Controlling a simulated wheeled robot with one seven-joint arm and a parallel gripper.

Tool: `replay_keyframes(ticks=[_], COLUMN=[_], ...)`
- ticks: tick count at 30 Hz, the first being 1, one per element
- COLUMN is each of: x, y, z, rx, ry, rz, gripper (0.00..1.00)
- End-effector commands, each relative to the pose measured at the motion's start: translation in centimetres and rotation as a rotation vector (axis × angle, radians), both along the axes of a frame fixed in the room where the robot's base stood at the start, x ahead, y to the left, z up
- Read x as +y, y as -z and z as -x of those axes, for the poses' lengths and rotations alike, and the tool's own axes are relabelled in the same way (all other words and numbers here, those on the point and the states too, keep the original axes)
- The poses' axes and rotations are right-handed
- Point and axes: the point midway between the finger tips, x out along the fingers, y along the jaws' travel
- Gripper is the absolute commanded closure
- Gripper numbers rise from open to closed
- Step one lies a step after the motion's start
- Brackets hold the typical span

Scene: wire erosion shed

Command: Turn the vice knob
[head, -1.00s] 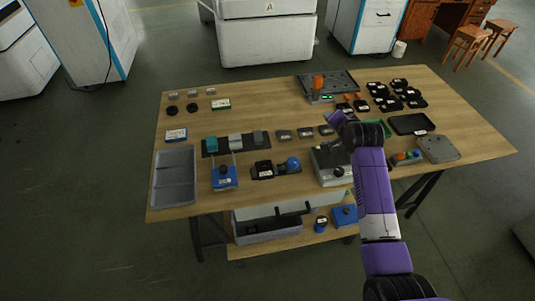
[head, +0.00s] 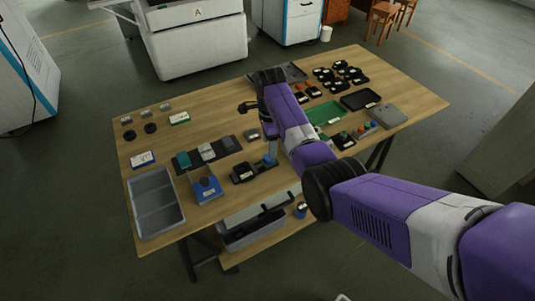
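A small black device with a white label (head: 243,172) sits near the front edge of the table, with a round blue knob (head: 269,161) at its right end; it looks like the vice. The knob is partly visible just left of my forearm. My gripper (head: 248,108) is above the middle of the table, farther back than the blue knob and apart from it. It is small, dark and seen side-on, so its opening is unclear. Nothing is visibly held.
Black parts (head: 340,73), a green tray (head: 326,112) and a button box (head: 367,130) lie right of my arm. My arm hides part of the table's middle.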

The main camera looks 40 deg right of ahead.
Motion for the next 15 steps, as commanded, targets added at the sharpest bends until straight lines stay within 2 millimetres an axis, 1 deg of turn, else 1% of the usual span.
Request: replay_keyframes(ticks=[1,3,7,12,15], x=[0.0,0.0,0.0,0.0,0.0], y=[0.9,2.0,3.9,5.2,5.5], z=[0.1,0.1,0.1,0.0,0.0], rx=[0.004,0.003,0.003,0.001,-0.001], ry=[0.0,-0.001,-0.002,-0.002,-0.003], rz=[-0.001,-0.001,0.001,0.001,0.001], gripper=[0.39,0.39,0.39,0.39,0.39])
